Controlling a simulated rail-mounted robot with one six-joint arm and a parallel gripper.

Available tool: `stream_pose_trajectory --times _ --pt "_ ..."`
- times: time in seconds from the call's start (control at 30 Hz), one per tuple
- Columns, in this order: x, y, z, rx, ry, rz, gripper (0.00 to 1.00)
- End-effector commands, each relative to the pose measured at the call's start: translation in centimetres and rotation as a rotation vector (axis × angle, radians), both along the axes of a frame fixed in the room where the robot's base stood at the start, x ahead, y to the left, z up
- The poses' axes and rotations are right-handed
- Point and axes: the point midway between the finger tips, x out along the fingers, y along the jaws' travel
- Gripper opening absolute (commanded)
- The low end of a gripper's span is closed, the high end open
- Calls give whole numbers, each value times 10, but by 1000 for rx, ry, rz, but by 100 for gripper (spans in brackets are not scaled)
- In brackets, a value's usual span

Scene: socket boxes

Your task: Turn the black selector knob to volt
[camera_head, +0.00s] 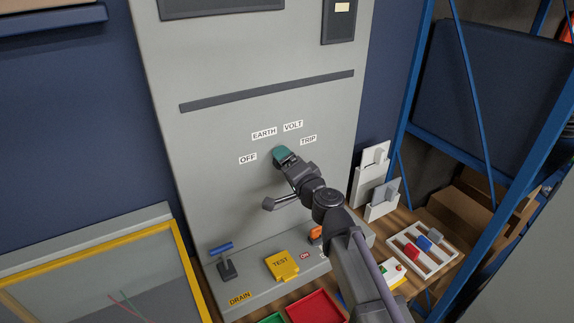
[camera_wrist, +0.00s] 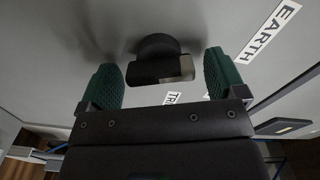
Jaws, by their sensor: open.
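The black selector knob (camera_wrist: 158,62) shows in the wrist view, standing out from the grey panel, with a pale patch near its right end. My gripper (camera_wrist: 164,80) is open, with one green fingertip on each side of the knob and visible gaps between. In the head view my gripper (camera_head: 283,155) is at the panel below the labels and hides the knob. The VOLT label (camera_head: 293,126) is above it, between EARTH (camera_head: 264,133) and TRIP (camera_head: 308,140). OFF (camera_head: 248,159) is to the left. I cannot tell which label the knob points to.
A blue-handled lever (camera_head: 222,248) and a yellow TEST cover (camera_head: 282,265) are on the lower ledge. Red tray (camera_head: 315,307) lies in front. A white tray with colored pieces (camera_head: 410,255) and a blue rack (camera_head: 400,150) are at right. A yellow-framed panel (camera_head: 190,265) stands left.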

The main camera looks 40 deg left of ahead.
Motion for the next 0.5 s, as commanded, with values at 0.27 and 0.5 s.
stream_pose_trajectory --times 0.27,0.5 --pt "1 4 0 0 0 0 88" --pt "1 4 0 0 0 0 65"
